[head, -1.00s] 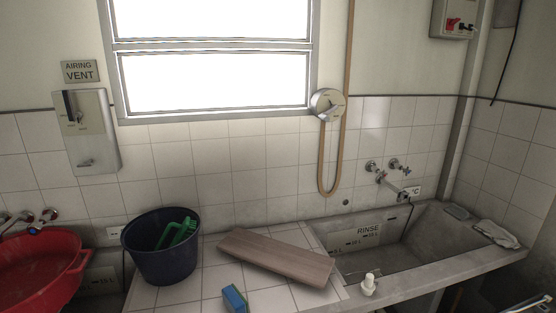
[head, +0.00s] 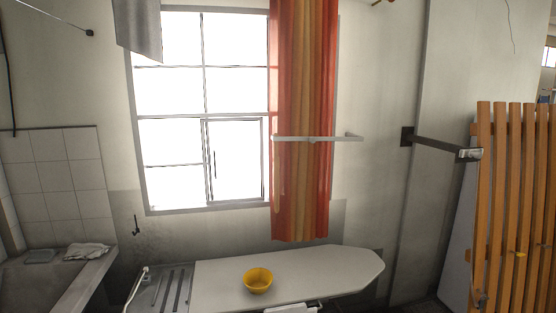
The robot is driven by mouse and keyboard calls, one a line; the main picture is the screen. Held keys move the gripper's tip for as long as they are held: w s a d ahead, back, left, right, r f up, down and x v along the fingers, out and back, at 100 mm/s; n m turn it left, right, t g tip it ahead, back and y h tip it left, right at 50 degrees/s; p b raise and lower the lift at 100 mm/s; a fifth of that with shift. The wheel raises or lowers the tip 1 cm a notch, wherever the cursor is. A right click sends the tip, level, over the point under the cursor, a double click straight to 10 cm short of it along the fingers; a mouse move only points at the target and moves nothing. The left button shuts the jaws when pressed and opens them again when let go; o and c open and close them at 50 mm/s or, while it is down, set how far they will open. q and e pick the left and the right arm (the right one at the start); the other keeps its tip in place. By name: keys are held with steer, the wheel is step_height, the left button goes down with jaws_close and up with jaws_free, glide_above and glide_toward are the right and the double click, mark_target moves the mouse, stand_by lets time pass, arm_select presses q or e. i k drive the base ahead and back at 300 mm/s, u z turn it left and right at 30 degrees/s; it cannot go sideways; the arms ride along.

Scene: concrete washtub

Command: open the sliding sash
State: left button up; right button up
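A bright window (head: 147,96) with a grey frame and several panes fills the wall left of centre. In its lower right part is a darker-framed sash (head: 236,160) with a small dark vertical handle on its left side. The sash stands at the right of the lower opening, its right edge close to the curtain. A red and orange striped curtain (head: 303,190) hangs over the window's right side and hides part of it. Neither of my grippers is in view.
An ironing board (head: 330,265) with a yellow bowl (head: 258,281) stands below the window. A concrete tub (head: 70,285) with a folded cloth (head: 88,250) is at left. A wall rail (head: 320,138) crosses the curtain. An orange slatted wooden panel (head: 510,200) stands at right.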

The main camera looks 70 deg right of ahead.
mark_target(203, 120)
steer(key=z, duration=1.85)
